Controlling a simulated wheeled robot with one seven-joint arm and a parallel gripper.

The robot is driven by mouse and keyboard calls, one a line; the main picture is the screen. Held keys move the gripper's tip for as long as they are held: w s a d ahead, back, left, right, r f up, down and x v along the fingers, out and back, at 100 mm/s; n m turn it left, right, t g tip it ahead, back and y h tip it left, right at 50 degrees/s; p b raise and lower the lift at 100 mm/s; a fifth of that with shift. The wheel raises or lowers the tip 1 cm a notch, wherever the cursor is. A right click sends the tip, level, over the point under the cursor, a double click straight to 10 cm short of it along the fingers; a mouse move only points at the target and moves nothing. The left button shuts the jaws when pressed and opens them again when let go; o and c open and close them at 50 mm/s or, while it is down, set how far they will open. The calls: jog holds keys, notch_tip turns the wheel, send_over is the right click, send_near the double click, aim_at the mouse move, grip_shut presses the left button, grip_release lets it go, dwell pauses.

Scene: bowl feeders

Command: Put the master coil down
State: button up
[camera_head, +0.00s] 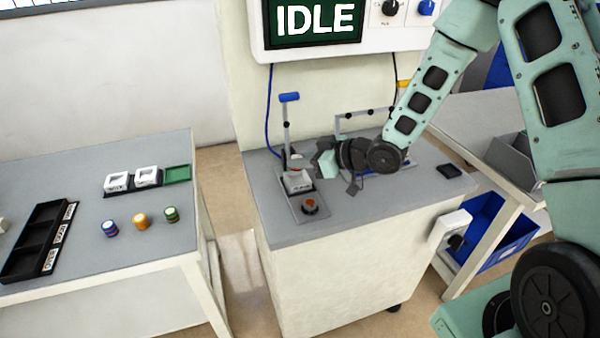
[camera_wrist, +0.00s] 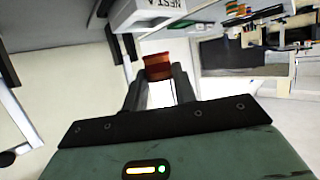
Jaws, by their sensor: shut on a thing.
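The master coil (camera_wrist: 158,66) is a small orange-red coil with darker bands. In the wrist view it is between the fingertips of my gripper (camera_wrist: 160,80), which is shut on it. In the head view my gripper (camera_head: 318,165) reaches in from the right over the grey bench, close to the white nest (camera_head: 297,183) of the test fixture. A small reddish patch at the nest's top may be the coil; the gripper partly hides it. I cannot tell whether the coil touches the nest. A white block lettered "NEST A" (camera_wrist: 150,12) shows at the wrist view's top.
On the left table (camera_head: 80,270) are three coloured coils (camera_head: 141,221), two white nests (camera_head: 116,182), a green tray (camera_head: 178,173) and a black tray (camera_head: 38,240). The screen (camera_head: 318,20) reads IDLE.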

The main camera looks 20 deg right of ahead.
aim_at(303, 171)
jog(key=shift+f, duration=1.95)
jog(key=shift+f, duration=0.2)
jog(key=o, duration=1)
jog(key=shift+c, duration=0.2)
jog(key=shift+r, duration=0.15)
